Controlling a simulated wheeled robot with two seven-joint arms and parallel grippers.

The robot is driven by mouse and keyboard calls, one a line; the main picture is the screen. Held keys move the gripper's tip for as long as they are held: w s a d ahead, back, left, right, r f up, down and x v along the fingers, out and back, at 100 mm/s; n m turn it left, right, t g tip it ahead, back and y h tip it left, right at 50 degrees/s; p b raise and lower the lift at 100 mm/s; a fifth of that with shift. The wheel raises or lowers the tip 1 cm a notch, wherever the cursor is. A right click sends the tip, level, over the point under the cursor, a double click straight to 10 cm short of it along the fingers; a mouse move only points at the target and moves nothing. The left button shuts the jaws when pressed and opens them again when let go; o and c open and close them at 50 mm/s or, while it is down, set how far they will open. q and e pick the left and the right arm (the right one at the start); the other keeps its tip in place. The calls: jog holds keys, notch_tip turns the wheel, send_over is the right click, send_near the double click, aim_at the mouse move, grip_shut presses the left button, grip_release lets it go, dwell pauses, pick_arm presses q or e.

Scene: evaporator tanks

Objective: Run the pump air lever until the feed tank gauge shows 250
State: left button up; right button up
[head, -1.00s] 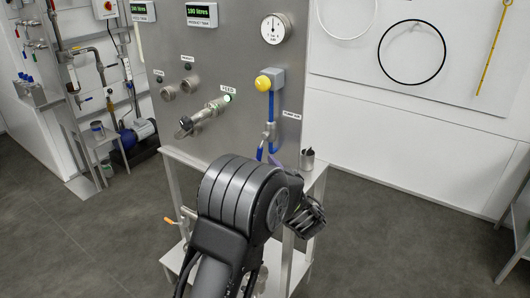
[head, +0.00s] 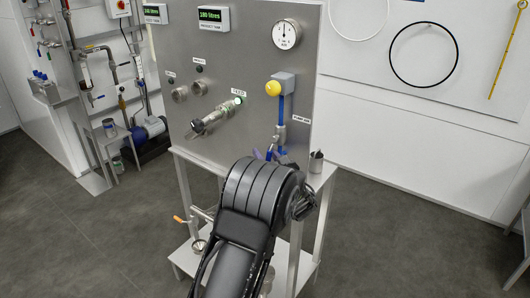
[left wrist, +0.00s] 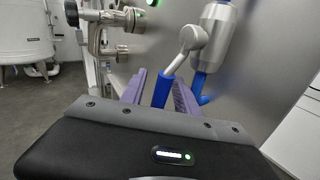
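The pump air lever has a blue handle (head: 271,153) below a valve on the steel panel, beside the pump air label. In the left wrist view the blue handle (left wrist: 162,92) hangs tilted from a silver hub. My left gripper (left wrist: 160,88) has its two purple fingers on either side of the handle; they look open, with a narrow gap at the left finger. In the head view my left arm hides most of this gripper. The feed tank display (head: 155,13) is lit at the panel's top left, its digits too small to read surely. My right gripper is not in view.
The product tank display (head: 213,18) seems to read 180 litres. A yellow knob (head: 272,88) and a round dial (head: 286,34) sit above the lever. A feed valve (head: 210,119) juts out left of it. A metal cup (head: 316,162) stands at right.

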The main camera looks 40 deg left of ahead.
pick_arm(q)
grip_shut()
dwell(0.4)
dwell(1.1)
